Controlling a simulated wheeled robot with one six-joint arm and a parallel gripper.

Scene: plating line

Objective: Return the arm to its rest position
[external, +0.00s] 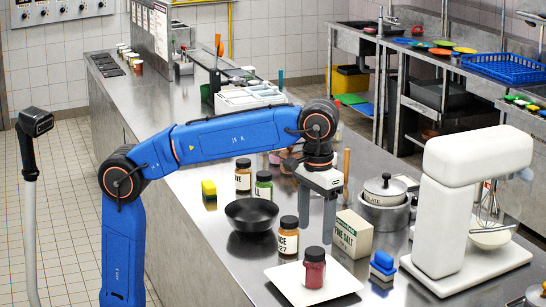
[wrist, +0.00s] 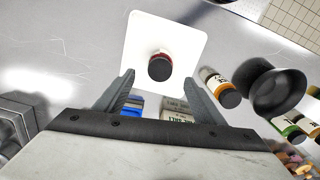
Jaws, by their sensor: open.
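My gripper (external: 317,213) points down above the steel counter, with its two fingers apart and nothing between them. In the wrist view the gripper (wrist: 161,90) is open, its fingers on either side of the near edge of a white square plate (wrist: 185,35). A jar with red contents and a dark lid (external: 314,270) stands upright on the white plate (external: 345,284). The jar (wrist: 159,67) appears beyond the fingertips in the wrist view and is apart from them. My blue arm reaches out over the counter from the left.
Near my gripper are an orange-labelled jar (external: 288,238), a black bowl (external: 251,216), a salt box (external: 351,236), a lidded pot (external: 384,208) and a blue-and-white sponge or brush (external: 383,266). A white stand mixer (external: 440,210) stands at the right.

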